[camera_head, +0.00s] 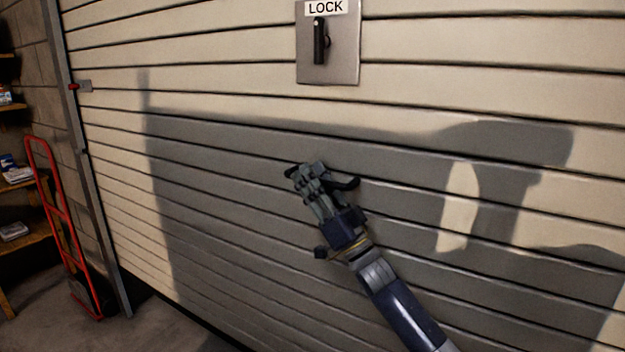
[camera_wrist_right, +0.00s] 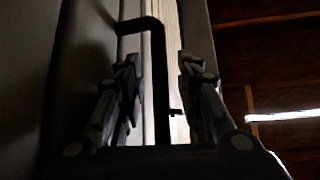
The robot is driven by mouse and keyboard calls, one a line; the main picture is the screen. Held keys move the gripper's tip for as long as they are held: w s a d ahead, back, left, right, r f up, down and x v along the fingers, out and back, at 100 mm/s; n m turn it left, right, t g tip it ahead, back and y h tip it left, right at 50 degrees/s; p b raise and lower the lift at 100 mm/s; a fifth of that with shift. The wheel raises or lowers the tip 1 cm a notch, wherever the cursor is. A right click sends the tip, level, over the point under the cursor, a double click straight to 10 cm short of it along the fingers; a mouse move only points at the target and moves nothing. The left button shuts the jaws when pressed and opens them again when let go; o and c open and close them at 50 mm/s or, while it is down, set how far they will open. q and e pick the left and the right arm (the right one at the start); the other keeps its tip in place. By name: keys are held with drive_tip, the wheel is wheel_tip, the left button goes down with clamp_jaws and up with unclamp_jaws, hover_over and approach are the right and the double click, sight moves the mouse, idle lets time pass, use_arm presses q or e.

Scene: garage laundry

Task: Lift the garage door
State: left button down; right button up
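The garage door (camera_head: 225,60) is a wide, pale slatted panel filling most of the head view. Its lower left edge meets the floor along a dark strip. My right gripper (camera_head: 308,170) is close in front of the middle of the door. Dark pieces that look like a door handle (camera_head: 347,184) stick out beside its fingers. In the right wrist view, a black bent bar (camera_wrist_right: 159,80) stands between the two spread fingers of my right gripper (camera_wrist_right: 160,62), with visible space on both sides. My left gripper is not in view.
A metal plate with a black lock lever (camera_head: 320,42), labelled LOCK, is higher on the door. A metal door track (camera_head: 85,170) with a red-tipped latch (camera_head: 76,87) runs along the left edge. A red hand truck (camera_head: 62,215) and shelves (camera_head: 25,240) stand at left.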

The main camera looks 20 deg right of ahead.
drive_tip(key=v, duration=1.2)
